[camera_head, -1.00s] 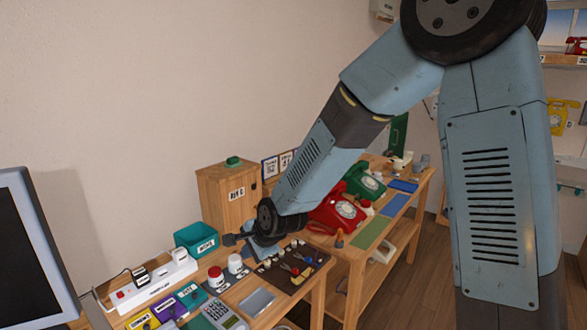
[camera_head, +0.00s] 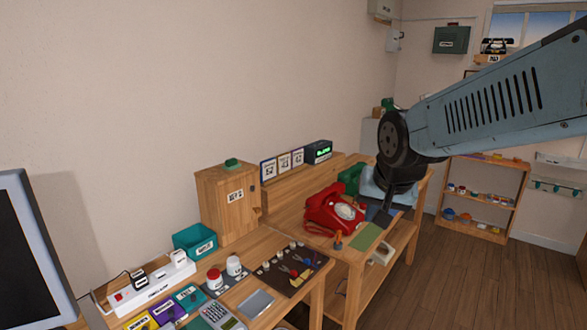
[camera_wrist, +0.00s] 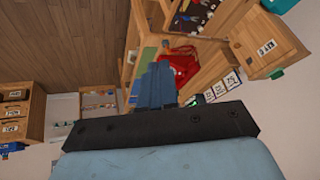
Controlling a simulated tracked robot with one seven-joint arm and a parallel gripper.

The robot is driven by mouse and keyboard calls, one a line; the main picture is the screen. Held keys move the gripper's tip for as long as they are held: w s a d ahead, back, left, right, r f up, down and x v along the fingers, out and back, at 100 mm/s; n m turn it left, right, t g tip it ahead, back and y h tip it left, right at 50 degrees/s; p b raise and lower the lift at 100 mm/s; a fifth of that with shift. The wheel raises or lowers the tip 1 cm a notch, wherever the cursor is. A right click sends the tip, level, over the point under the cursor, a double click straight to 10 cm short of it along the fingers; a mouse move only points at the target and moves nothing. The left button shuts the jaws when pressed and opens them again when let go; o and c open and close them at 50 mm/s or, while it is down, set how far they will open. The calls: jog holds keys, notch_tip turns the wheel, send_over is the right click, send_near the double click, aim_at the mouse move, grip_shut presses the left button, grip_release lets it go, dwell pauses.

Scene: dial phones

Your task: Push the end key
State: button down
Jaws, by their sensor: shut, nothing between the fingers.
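No end key can be made out in either view. A grey keypad device (camera_head: 222,317) with small keys lies at the bottom edge of the head view, partly cut off. A red dial phone (camera_head: 335,210) stands on the wooden table and also shows in the wrist view (camera_wrist: 180,66). A green phone (camera_head: 350,179) stands behind it, partly hidden by my arm. My gripper (camera_head: 382,218) is over the right part of that table, to the right of the red phone and far from the keypad device. Its fingers (camera_wrist: 157,70) are together and empty in the wrist view.
A wooden cabinet (camera_head: 228,203), a teal bin (camera_head: 195,241) and a white power strip (camera_head: 150,287) line the wall side. Red and white jars (camera_head: 215,279) and a dark tool mat (camera_head: 292,268) lie nearby. Open floor (camera_head: 460,270) is at the right.

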jog(key=s+d+r+n, duration=0.2)
jog(key=s+d+r, duration=0.1)
jog(key=s+d, duration=0.4)
jog(key=s, duration=0.3)
jog(key=shift+s+d+n+h, duration=0.3)
jog(key=shift+s, duration=0.05)
dwell(0.4)
